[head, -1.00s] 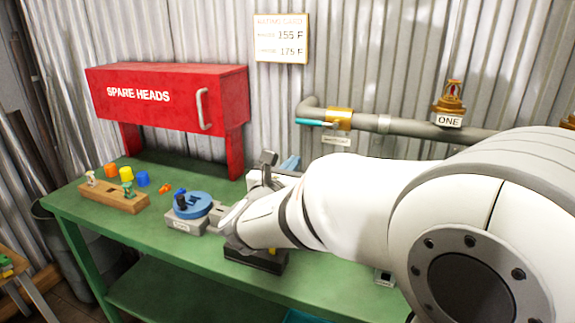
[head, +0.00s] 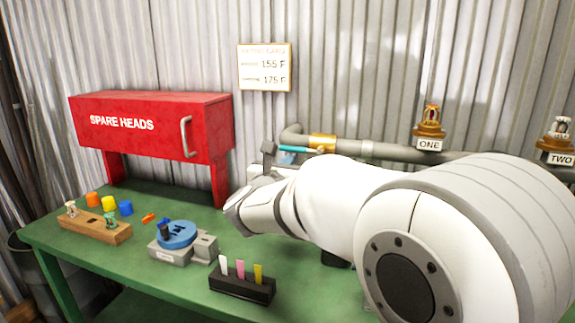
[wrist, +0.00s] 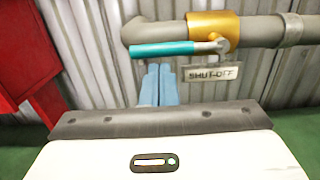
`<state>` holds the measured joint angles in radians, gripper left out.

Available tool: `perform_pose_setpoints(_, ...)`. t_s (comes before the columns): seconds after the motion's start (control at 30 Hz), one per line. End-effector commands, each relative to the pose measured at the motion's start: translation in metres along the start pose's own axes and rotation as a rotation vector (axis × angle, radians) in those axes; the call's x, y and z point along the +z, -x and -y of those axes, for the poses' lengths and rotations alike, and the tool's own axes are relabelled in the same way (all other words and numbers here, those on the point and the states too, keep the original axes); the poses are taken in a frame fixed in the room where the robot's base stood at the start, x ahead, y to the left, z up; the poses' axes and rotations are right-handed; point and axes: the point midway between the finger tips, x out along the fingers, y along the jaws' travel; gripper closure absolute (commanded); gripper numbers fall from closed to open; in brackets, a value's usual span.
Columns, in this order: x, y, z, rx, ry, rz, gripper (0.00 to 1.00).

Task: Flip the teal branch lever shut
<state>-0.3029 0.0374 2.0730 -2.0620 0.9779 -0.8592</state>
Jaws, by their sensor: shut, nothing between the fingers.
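The teal lever (head: 297,149) sits on the brass valve body (head: 323,142) of the grey pipe along the back wall. In the wrist view the teal lever (wrist: 162,49) lies level, pointing left from the brass valve (wrist: 213,27), in line with the pipe run. A "SHUT-OFF" tag (wrist: 212,73) hangs below the valve. My gripper shows in the wrist view as two blue fingers (wrist: 158,86), close together and empty, just below the lever. I cannot tell whether they touch it. In the head view my arm hides most of the gripper.
A red "SPARE HEADS" cabinet (head: 150,125) stands at the left on the green bench (head: 130,262). A blue-topped fixture (head: 177,236), a wooden block (head: 95,226) and a black holder with colored strips (head: 242,288) are on the bench. Sprinkler heads ONE (head: 430,122) and TWO (head: 558,135) sit along the pipe.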

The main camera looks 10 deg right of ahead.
Motion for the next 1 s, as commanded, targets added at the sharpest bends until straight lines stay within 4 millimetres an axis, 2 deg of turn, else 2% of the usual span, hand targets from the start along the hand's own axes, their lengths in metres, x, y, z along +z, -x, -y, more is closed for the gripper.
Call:
perform_pose_setpoints(0.73,0.007,0.0,-0.002,-0.006,-0.121,0.002,1.0)
perform_pose_setpoints(1.0,0.015,0.0,-0.004,-0.012,-0.256,0.004,1.0)
